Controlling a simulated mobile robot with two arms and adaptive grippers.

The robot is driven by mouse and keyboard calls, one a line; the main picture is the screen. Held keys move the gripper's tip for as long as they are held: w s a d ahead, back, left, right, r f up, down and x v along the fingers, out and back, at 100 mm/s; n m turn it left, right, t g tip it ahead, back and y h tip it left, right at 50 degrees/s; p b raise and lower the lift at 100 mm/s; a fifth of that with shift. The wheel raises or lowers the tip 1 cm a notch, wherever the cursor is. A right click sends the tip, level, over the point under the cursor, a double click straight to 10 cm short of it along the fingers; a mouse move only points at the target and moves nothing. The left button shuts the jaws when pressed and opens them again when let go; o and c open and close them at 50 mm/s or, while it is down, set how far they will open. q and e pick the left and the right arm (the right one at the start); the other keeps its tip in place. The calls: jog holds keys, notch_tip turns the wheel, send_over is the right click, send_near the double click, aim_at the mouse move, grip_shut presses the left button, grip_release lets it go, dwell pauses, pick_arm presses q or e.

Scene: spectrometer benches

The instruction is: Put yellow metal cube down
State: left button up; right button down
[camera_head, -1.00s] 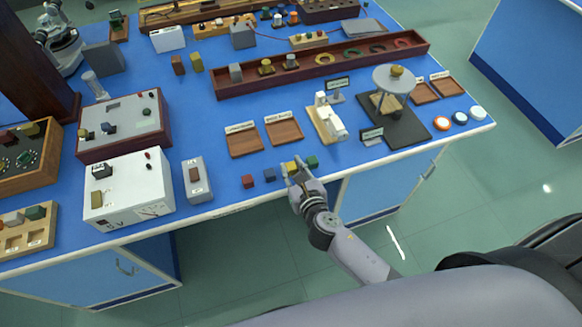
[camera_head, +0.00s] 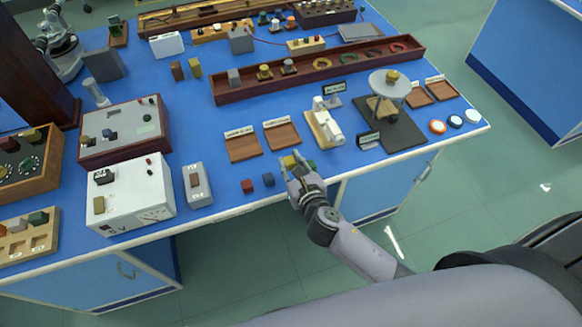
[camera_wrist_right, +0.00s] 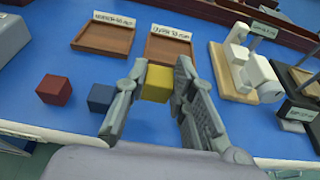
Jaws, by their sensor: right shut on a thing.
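The yellow metal cube (camera_head: 288,162) is between the fingers of my right gripper (camera_head: 294,164), near the front edge of the blue bench. In the right wrist view the gripper (camera_wrist_right: 160,78) is shut on the yellow cube (camera_wrist_right: 157,84), and the fingers hide part of its sides. It appears slightly above the bench top. A red cube (camera_head: 247,186) and a blue cube (camera_head: 268,179) stand on the bench to its left. A green cube (camera_head: 311,166) is to its right, partly hidden by the gripper. My left gripper is not in view.
Two shallow wooden trays with label cards, the left tray (camera_head: 243,149) and the right tray (camera_head: 281,137), lie empty behind the cubes. A white device on a wooden base (camera_head: 322,130) stands right of them. A grey switch box (camera_head: 197,184) is to the left.

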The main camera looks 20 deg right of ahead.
aim_at(291, 164)
notch_tip(291, 164, up, 14)
jog(key=p, duration=0.2)
jog(key=s+d+r+b, duration=0.3)
jog(key=s+d+r, duration=0.1)
jog(key=s+r, duration=0.1)
jog(key=shift+s+r+h, duration=0.15)
jog(key=shift+r+h, duration=0.15)
jog(key=shift+r, duration=0.15)
